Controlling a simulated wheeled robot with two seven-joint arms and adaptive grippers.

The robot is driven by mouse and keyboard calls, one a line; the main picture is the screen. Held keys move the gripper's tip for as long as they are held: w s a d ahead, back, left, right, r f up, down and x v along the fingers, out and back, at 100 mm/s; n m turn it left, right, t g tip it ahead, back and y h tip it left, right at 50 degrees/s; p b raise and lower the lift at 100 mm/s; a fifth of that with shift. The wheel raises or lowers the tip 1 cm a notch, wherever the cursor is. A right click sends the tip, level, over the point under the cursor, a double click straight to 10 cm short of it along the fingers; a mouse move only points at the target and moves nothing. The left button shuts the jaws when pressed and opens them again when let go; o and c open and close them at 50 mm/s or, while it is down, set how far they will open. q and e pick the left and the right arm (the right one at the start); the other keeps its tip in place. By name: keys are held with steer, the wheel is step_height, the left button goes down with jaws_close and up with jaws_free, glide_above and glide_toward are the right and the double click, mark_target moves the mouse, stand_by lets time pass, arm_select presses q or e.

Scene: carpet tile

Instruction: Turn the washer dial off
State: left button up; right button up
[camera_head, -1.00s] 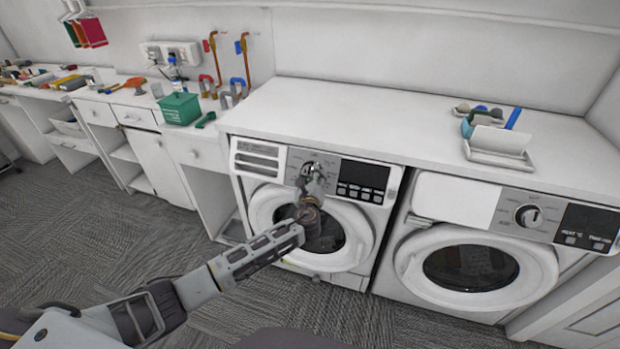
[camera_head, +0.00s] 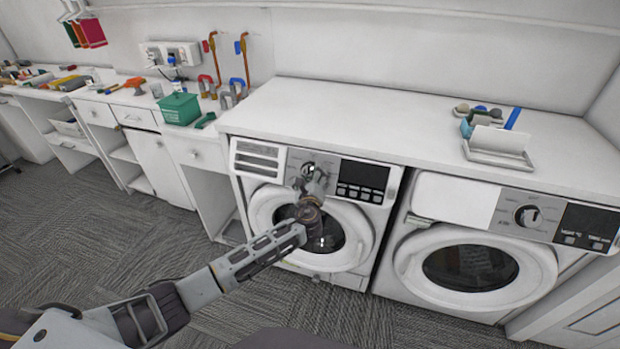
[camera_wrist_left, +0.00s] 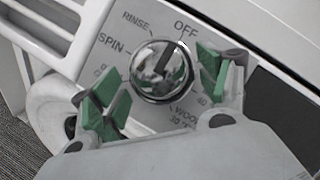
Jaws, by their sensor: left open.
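The washer (camera_head: 365,212) with the dial stands under the counter, left of a second machine. Its round chrome dial (camera_wrist_left: 161,70) shows in the left wrist view, with OFF, RINSE, SPIN and WOOL printed around it. The dial's dark pointer line aims up and slightly right, toward or close to OFF. My left gripper (camera_wrist_left: 163,88) is open, its green-padded fingers on either side of the dial. I cannot tell whether a pad touches it. In the head view my left gripper (camera_head: 311,180) is at the dial and partly hides it. My right gripper is not in view.
The second machine (camera_head: 478,245) at right has its own dial (camera_head: 528,216). The white counter (camera_head: 380,115) overhangs both machines and holds a white tray (camera_head: 498,158) at right. A green basket (camera_head: 180,108) stands at left. The carpet in front is clear.

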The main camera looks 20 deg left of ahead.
arm_select(q)
steer(key=v, duration=1.2)
stand_by(0.5)
stand_by(0.6)
